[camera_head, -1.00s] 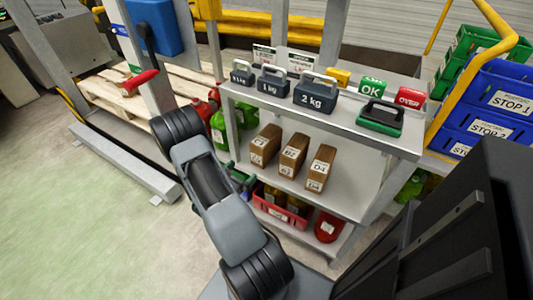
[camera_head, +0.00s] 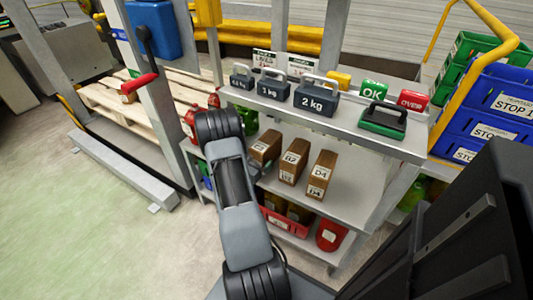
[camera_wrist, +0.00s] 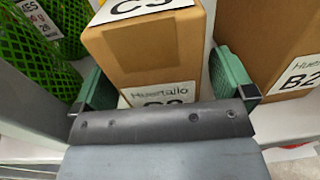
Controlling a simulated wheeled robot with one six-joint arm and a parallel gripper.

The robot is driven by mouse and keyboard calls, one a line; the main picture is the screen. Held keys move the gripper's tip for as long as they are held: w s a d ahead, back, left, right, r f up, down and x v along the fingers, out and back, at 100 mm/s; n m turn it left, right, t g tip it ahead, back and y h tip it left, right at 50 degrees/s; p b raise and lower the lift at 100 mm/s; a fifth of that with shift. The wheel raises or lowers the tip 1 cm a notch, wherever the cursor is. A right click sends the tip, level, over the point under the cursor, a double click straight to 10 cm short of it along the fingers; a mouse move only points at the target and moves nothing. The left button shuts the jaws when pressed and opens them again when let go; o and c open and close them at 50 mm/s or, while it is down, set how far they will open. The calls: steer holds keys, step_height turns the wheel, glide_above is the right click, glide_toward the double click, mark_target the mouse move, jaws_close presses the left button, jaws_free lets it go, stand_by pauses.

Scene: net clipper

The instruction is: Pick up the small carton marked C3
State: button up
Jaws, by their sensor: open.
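The small carton marked C3 (camera_wrist: 150,50) is a brown box with white labels. It fills the upper middle of the wrist view; its top label is cut off by the frame and its front label is partly hidden by my gripper. It also shows in the head view (camera_head: 265,146) as the leftmost brown carton on the middle shelf, partly behind my arm. My gripper (camera_wrist: 162,82) is open, with one green finger on each side of the carton. I cannot tell whether either finger touches it. In the head view my arm hides the gripper.
The B2 carton (camera_head: 293,162) stands close on the right, and the D4 carton (camera_head: 321,174) beyond it. Grey weights, including the 2 kg one (camera_head: 316,96), stand on the shelf above. Green netted items (camera_wrist: 30,50) are at left in the wrist view. A red bin (camera_head: 284,223) is below.

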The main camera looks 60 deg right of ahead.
steer(key=shift+d, duration=1)
steer(key=shift+c, duration=0.3)
steer(key=shift+r, duration=0.1)
steer(key=c, duration=1.5)
